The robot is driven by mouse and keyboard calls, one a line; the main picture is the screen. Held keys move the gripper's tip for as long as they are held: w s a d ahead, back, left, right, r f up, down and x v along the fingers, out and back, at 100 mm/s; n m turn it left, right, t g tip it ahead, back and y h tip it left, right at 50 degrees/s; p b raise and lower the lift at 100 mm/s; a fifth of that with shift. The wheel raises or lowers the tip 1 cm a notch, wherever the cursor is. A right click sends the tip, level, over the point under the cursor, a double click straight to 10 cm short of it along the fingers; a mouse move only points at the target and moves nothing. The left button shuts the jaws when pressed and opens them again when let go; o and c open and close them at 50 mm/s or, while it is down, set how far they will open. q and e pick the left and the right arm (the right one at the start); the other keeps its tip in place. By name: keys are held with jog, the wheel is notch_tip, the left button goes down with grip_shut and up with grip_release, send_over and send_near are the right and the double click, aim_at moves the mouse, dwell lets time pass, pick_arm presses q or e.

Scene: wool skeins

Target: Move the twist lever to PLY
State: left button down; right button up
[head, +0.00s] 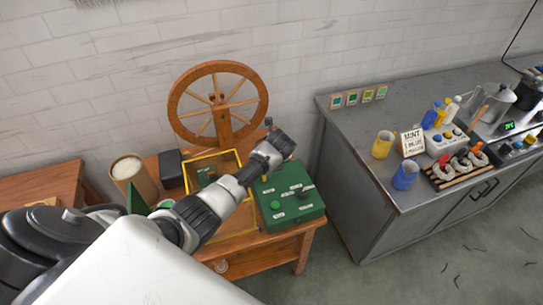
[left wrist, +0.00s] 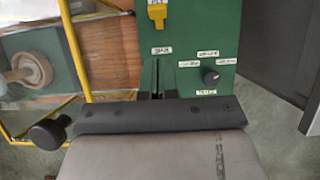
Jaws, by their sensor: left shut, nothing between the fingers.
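The green control box (head: 290,195) stands on the wooden table, right of the spinning wheel. In the left wrist view its top panel (left wrist: 205,25) carries a yellow lever (left wrist: 157,14) at the upper edge, beside a small white label cut by the frame. Another label, too blurred to read surely, lies below the lever. My left gripper (left wrist: 158,80) is shut and empty, its dark fingertips over the panel below that label, apart from the lever in the picture. My right gripper is out of view.
A black knob (left wrist: 211,77) with several labels sits right of my fingertips. A yellow-edged frame (head: 229,236) is left of the box. The wooden spinning wheel (head: 218,66) stands behind. A grey counter (head: 357,132) with cups and bottles is at right, across a floor gap.

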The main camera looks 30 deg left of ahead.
pick_arm(q)
jog(key=shift+v, duration=1.6)
jog(key=shift+a, duration=0.1)
jog(key=shift+s, duration=0.1)
